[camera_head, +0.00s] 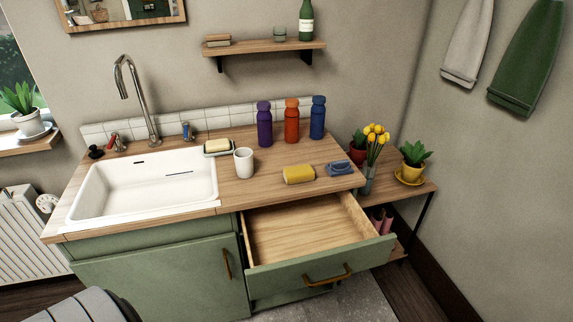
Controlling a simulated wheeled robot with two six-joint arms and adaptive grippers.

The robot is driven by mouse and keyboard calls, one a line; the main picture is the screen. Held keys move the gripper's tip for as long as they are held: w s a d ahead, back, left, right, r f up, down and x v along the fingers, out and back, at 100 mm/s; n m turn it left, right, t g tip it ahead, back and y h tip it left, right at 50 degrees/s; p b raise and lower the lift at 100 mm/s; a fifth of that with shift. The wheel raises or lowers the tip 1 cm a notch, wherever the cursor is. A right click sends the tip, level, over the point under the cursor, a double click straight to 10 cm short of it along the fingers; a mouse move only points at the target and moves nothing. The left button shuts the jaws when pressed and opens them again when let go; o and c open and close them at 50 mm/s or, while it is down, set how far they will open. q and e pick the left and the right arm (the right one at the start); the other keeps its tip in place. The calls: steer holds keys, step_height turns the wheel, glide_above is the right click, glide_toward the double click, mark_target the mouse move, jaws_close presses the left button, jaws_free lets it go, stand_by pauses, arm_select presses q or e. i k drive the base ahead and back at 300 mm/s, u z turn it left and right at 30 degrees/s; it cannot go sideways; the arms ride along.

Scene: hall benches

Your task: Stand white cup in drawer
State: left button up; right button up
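The white cup (244,163) stands upright on the wooden counter (262,193), just right of the sink. The drawer (303,238) below the counter is pulled open. Its wooden inside shows and looks empty, and its green front carries a brown handle (328,275). Neither of my grippers is in view. A grey rounded part at the lower left edge appears to be mine.
The sink (145,185) is left; a plant shelf (410,192) stands right.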

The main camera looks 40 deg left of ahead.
mark_target(292, 245)
steer(key=z, duration=1.85)
steer(key=k, duration=1.2)
steer(key=u, duration=1.7)
